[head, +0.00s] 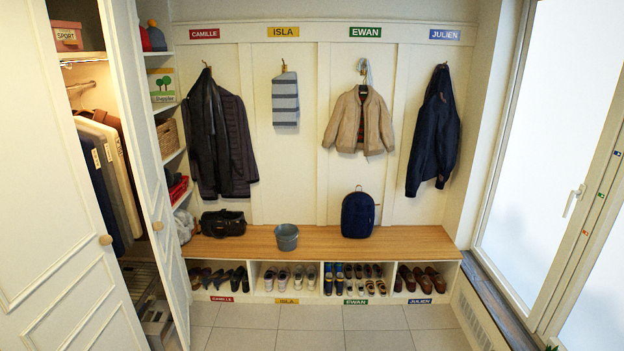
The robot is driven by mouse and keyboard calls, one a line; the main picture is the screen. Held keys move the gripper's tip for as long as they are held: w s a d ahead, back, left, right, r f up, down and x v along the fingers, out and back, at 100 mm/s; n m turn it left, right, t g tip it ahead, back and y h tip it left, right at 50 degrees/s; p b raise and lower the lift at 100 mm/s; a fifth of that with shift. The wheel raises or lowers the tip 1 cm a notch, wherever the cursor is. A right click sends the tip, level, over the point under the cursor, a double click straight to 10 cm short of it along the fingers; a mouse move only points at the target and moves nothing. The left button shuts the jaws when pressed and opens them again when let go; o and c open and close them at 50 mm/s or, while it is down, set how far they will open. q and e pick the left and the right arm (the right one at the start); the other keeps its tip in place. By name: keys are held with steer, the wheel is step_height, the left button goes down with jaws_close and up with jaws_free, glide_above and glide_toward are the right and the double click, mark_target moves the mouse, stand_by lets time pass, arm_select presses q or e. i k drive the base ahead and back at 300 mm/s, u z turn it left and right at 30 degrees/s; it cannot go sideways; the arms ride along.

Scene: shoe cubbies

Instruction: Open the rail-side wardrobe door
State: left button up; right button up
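The wardrobe stands at the left edge of the head view. Its left door (45,215) is a white panelled leaf with a round wooden knob (105,240) near its right edge. Its right door (150,150) is a narrower-looking white leaf with a similar knob (157,226). A gap between the two leaves shows the lit inside, with a rail (82,87) and hanging clothes (112,165). How far each leaf is swung, I cannot tell exactly. The left door's hinge side is out of the picture. Neither of my grippers is in view.
A wooden bench (330,240) with shoe cubbies runs along the back wall, bearing a bucket (287,237), a black bag (223,223) and a blue backpack (357,214). Open shelves stand beside the wardrobe. A window (540,150) is at right. The tiled floor (310,338) in front is clear.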

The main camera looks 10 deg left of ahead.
mark_target(116, 17)
steer(key=i, duration=1.85)
steer(key=u, duration=1.4)
steer(key=i, duration=0.85)
steer(key=u, duration=0.1)
